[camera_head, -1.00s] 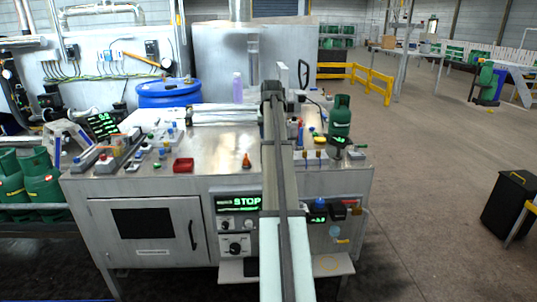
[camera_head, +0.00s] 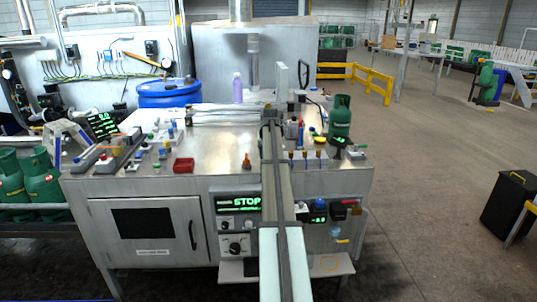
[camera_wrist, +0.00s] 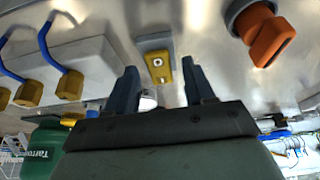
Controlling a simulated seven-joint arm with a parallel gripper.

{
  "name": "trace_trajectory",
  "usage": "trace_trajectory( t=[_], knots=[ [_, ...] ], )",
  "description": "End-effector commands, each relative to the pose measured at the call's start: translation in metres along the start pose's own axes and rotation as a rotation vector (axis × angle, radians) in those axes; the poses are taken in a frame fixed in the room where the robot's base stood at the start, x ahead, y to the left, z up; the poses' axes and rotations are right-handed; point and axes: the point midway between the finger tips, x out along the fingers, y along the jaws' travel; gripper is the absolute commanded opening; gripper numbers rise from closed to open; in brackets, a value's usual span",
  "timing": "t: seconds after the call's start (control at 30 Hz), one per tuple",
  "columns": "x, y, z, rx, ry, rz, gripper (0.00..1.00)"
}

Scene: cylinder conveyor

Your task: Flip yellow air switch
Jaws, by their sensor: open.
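The yellow switch (camera_wrist: 158,68) shows in the wrist view on a small grey base, with a light round mark on its face. My gripper (camera_wrist: 160,80) is open, with one dark finger to the left of the switch and one to the right. No contact between the fingers and the switch is clear. In the head view my gripper (camera_head: 270,128) is over the right part of the metal bench top, and my arm seems to hide the switch.
An orange knob (camera_wrist: 268,40) stands to the right of the switch in the wrist view. Brass fittings (camera_wrist: 70,84) with blue hoses stand to the left. A green gas bottle (camera_head: 340,118) and a red tray (camera_head: 183,165) are on the metal bench (camera_head: 215,168).

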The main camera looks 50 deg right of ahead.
Motion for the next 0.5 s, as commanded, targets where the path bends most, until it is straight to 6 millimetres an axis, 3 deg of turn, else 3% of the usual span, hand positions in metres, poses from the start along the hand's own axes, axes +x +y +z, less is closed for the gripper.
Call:
trace_trajectory(
  t=[0.2,0.5],
  knots=[
    [0.0003,0.0000,0.0000,0.000,0.000,0.000,0.53],
    [0.0002,0.0000,0.0001,0.000,0.000,0.000,0.25]
  ],
)
